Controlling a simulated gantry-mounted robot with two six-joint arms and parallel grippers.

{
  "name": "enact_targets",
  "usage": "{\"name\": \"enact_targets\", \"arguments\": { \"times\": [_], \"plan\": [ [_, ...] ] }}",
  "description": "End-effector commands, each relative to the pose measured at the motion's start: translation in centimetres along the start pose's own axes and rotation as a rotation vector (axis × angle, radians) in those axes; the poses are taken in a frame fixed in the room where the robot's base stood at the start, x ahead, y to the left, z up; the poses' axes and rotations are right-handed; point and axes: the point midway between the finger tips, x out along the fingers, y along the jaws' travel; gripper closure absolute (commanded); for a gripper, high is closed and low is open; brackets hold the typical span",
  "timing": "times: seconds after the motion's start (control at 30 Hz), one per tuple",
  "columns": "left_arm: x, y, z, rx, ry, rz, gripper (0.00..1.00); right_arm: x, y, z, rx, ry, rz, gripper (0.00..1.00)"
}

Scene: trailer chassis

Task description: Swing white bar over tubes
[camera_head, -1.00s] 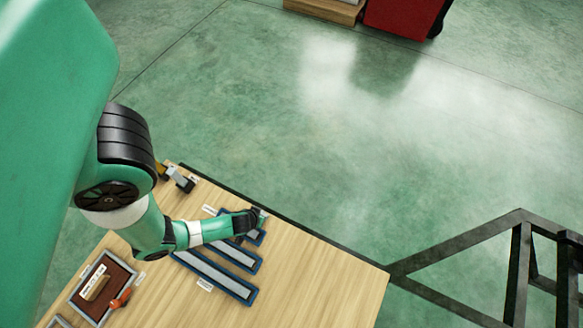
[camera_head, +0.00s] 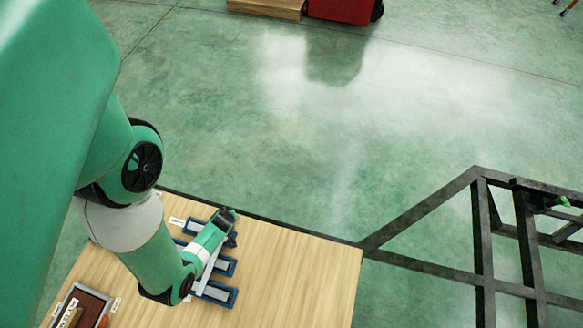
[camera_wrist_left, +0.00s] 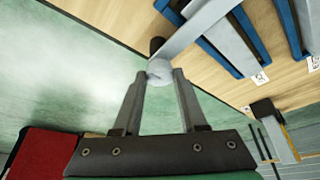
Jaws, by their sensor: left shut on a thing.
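My left gripper (camera_wrist_left: 158,78) is shut on the rounded grey-white end of a pale bar (camera_wrist_left: 198,27) in the left wrist view. The bar runs from the fingertips to the upper right, above the table side with the blue-edged trays. In the head view my left gripper (camera_head: 231,228) is over the table's far edge, and a thin pale strip of the bar (camera_head: 207,272) shows beside my forearm, over the trays. The black tube frame (camera_head: 482,240) of the chassis stands at the right, apart from the gripper. My right gripper is not in view.
Blue-edged trays (camera_head: 222,297) lie on the wooden table (camera_head: 300,275), partly hidden by my arm. A brown framed board (camera_head: 88,303) lies at the lower left. A red cabinet (camera_head: 340,10) stands far back. The table's right part and the green floor (camera_head: 300,130) are clear.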

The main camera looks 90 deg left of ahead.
Motion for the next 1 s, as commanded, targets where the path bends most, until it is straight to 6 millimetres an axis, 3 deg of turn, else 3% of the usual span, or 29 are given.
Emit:
{"name": "enact_targets", "arguments": {
  "times": [0.57, 0.6, 0.7, 0.77, 1.0],
  "plan": [
    [0.15, -0.58, -0.01, -0.047, -0.004, -0.021, 1.0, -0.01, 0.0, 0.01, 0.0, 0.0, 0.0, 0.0],
    [0.15, -0.58, -0.01, -0.047, -0.004, -0.021, 0.55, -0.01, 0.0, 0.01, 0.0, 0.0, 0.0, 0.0],
    [0.14, -0.57, -0.03, -0.046, -0.004, -0.021, 0.37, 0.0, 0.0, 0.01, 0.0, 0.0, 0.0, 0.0],
    [0.13, -0.57, -0.04, -0.045, -0.003, -0.021, 0.28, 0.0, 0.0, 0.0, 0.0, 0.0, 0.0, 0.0],
    [0.09, -0.55, -0.08, -0.044, -0.002, -0.02, 0.28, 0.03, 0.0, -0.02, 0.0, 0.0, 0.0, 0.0]
  ]
}}
